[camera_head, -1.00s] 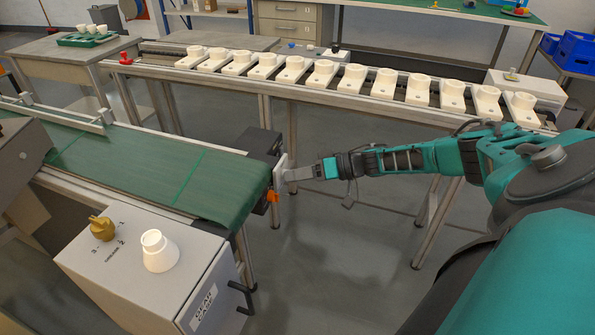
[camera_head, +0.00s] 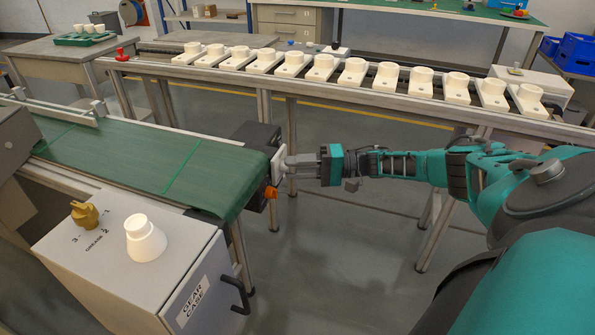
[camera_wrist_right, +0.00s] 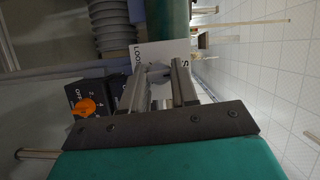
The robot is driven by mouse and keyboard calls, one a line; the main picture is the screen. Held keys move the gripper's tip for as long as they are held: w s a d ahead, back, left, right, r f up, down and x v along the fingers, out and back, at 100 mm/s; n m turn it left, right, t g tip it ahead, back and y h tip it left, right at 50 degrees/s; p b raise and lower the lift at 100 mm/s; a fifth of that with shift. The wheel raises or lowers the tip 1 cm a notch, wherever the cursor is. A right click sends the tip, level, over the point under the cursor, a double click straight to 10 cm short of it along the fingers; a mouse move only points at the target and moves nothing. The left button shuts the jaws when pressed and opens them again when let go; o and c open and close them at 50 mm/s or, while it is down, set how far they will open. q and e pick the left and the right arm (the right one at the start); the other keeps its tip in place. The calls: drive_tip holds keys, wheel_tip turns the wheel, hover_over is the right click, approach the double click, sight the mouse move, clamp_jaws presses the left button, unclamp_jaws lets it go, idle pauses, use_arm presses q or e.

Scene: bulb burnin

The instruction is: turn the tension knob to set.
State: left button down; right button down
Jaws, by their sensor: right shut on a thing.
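A white plate (camera_head: 278,165) stands upright at the right end of the green conveyor. In the right wrist view this plate (camera_wrist_right: 178,54) carries partly hidden lettering, "LOO…" on the left and "S…" on the right. My right gripper (camera_head: 290,165) reaches it from the right. In the wrist view the gripper's fingers (camera_wrist_right: 160,82) close on the tension knob (camera_wrist_right: 157,73) in front of the plate. The fingers hide most of the knob, so I cannot tell where it points. My left gripper is not in view.
An orange knob (camera_wrist_right: 84,107) on a dark numbered box sits beside the plate; it also shows in the head view (camera_head: 270,192). The gear case (camera_head: 150,275) with a brass knob (camera_head: 84,215) and white cup stands front left. A rack (camera_head: 300,82) of white sockets runs behind.

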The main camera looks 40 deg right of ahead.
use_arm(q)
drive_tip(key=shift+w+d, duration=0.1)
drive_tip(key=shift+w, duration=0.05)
use_arm(e)
drive_tip(key=shift+w+m, duration=0.1)
drive_tip(key=shift+m, duration=0.3)
drive_tip(key=shift+r, duration=0.1)
drive_tip(key=c, duration=0.9)
unclamp_jaws()
use_arm(q)
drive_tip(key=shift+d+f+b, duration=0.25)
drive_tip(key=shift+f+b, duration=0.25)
drive_tip(key=shift+b, duration=0.55)
use_arm(e)
drive_tip(key=shift+o, duration=0.2)
drive_tip(key=v, duration=1.3)
drive_tip(key=shift+f, duration=0.35)
